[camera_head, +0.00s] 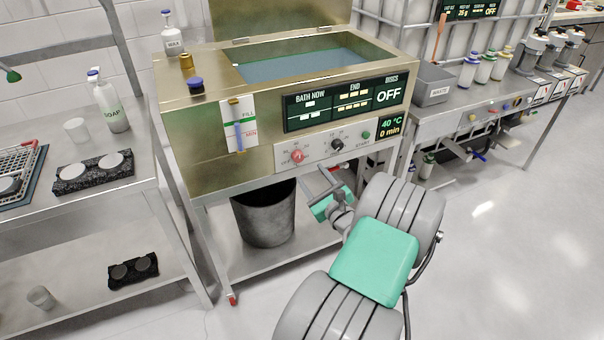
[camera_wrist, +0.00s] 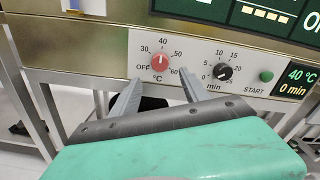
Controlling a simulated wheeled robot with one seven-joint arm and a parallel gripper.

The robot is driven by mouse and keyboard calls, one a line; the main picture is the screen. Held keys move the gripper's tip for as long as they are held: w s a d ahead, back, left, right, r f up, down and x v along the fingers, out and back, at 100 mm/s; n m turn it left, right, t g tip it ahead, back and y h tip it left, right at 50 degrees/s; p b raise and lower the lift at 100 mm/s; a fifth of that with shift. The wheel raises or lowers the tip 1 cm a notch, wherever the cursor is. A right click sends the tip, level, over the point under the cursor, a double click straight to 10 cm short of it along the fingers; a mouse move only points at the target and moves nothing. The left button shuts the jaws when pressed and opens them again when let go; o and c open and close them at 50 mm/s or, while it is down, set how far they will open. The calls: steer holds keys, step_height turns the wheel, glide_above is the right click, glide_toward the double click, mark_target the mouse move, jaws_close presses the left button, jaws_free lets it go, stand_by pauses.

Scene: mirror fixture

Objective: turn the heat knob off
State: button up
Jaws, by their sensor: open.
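The red heat knob (camera_wrist: 160,62) is on the white control panel of the metal bath, with a °C scale running from OFF through 30, 40 and 50 to 60. Its pale mark points up, near 40. It also shows in the head view (camera_head: 297,156). My gripper (camera_wrist: 158,88) is open and empty, its two grey fingers pointing at the panel just below the knob, one to each side. The fingers appear apart from the knob. In the head view my gripper (camera_head: 325,184) is in front of the panel's lower edge, partly hidden by my arm.
Right of the heat knob are a black minute knob (camera_wrist: 222,72) and a green START button (camera_wrist: 266,76). A display (camera_head: 390,127) reads 40 °C and 0 min. A dark bin (camera_head: 264,215) stands on the shelf below the bath. Open floor lies at right.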

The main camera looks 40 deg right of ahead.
mark_target(300, 159)
steer(key=x, duration=0.7)
steer(key=shift+w+d, duration=0.1)
steer(key=shift+w, duration=0.2)
steer(key=shift+c, duration=0.2)
jaws_close()
